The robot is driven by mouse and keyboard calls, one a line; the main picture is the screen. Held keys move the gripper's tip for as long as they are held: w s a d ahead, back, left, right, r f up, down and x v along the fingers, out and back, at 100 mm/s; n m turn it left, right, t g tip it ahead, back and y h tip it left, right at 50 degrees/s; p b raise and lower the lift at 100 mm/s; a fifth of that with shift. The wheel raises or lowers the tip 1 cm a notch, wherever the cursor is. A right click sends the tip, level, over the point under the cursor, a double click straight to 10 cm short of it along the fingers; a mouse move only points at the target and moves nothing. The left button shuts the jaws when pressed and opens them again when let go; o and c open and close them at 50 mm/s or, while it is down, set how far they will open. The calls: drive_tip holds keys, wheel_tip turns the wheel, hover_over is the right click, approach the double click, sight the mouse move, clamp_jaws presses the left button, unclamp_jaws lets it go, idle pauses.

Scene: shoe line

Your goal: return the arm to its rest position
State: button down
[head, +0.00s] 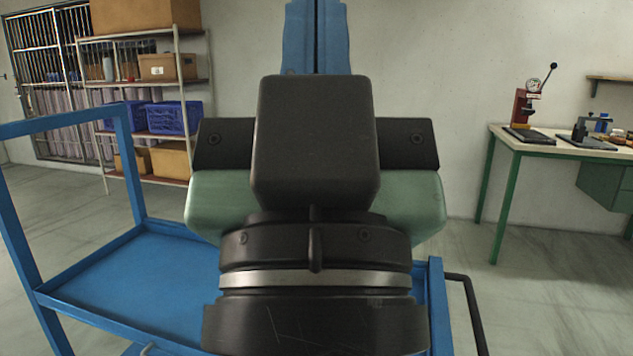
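My gripper (317,12) fills the middle of the head view, seen from behind and pointing up the picture. Its green body and black wrist parts are close to the camera. Its two blue fingers stand side by side with only a thin dark line between them, so it looks shut. I see nothing held.
A blue cart frame (150,278) stands low at the left and behind my arm. A shelf (160,82) with boxes and blue crates (174,117) is at the back left. A green-legged workbench (505,160) with tools is at the right. Open floor lies between.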

wheel_tip(320, 180, up, 22)
drive_tip(key=p, duration=2)
